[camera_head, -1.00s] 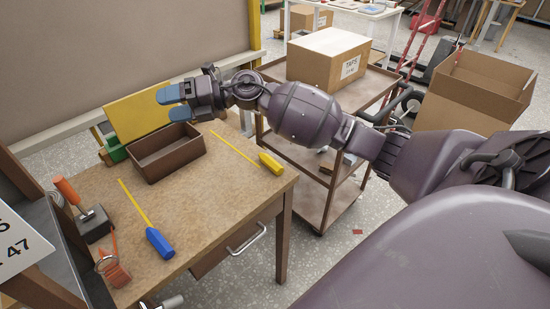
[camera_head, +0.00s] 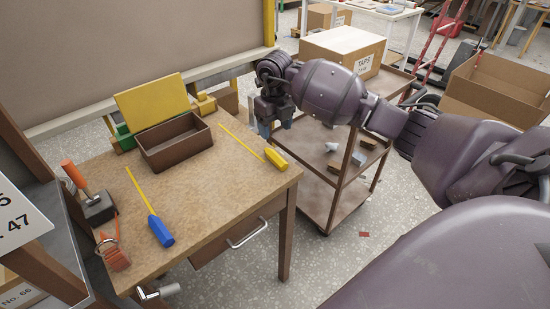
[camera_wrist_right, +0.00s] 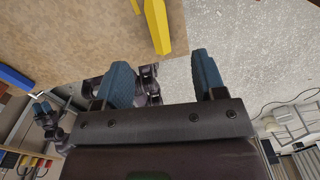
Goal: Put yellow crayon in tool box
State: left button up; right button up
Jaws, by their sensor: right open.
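The yellow crayon (camera_head: 276,158) lies near the right edge of the workbench, with a thin yellow strip running from it toward the back; it also shows at the top of the right wrist view (camera_wrist_right: 157,25). The open brown tool box (camera_head: 175,150) sits at the back of the bench and looks empty. My right gripper (camera_head: 275,122) points down, open and empty, beyond the bench's right edge and apart from the crayon. Its two blue fingers (camera_wrist_right: 162,80) are spread. My left gripper (camera_wrist_right: 42,108) appears small at the left of the wrist view; its opening is unclear.
A blue-handled tool (camera_head: 161,231) with a yellow strip lies on the bench. An orange-handled tool (camera_head: 76,174) and an orange strap (camera_head: 112,252) are at left. A yellow panel (camera_head: 150,102) stands behind the box. A brown cart (camera_head: 325,207) with a cardboard box (camera_head: 343,48) stands right.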

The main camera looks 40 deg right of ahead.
aim_at(275, 154)
notch_tip(275, 154, down, 10)
jog(key=shift+s+a+f+b, duration=0.1)
jog(key=shift+s+f+b, duration=0.05)
jog(key=shift+b, duration=0.6)
jog(key=shift+c, duration=0.5)
jog(key=c, duration=1)
